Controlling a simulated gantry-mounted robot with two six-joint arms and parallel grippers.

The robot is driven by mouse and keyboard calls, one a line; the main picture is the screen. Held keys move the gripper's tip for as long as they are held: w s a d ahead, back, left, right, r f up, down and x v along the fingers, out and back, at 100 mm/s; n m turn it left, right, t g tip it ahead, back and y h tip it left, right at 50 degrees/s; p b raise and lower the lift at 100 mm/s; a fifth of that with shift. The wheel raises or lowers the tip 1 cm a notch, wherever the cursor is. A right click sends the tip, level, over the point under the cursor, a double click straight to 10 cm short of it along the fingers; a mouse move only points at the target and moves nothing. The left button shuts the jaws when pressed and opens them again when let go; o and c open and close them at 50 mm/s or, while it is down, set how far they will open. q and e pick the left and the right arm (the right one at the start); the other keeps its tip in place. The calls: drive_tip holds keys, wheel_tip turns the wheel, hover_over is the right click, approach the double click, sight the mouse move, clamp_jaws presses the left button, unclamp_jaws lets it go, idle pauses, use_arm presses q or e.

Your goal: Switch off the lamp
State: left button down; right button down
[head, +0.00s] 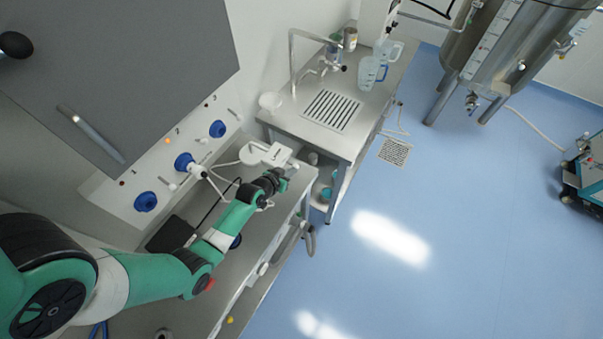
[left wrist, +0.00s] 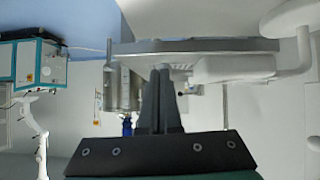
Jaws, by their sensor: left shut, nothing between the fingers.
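The white lamp (head: 265,154) has a boxy head on a thin jointed arm and reaches out over the steel bench from the wall panel. In the left wrist view, what looks like its white rounded head (left wrist: 234,68) and arm are close by at the upper right. My left gripper (head: 291,170) is just beside the lamp head, on its lower right side in the head view. Its dark fingers (left wrist: 161,75) are together and empty; I cannot tell if they touch the lamp. No switch can be made out. My right gripper is not in view.
The wall panel (head: 150,177) has blue round sockets and a small lit orange light. A steel sink bench (head: 357,137) with a tap and jugs (head: 371,72) stands beyond the lamp. A steel tank is at the upper right. The blue floor (head: 440,200) is mostly clear.

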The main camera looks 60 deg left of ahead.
use_arm(q)
drive_tip(key=shift+a, duration=0.15)
drive_tip(key=shift+r+p, duration=0.75)
drive_tip(key=shift+s+r, duration=0.1)
drive_tip(key=shift+r, duration=0.05)
drive_tip(key=w+d+p+v, duration=0.1)
drive_tip(key=p+v, duration=0.4)
drive_tip(key=v, duration=0.8)
drive_tip(key=shift+d, duration=0.9)
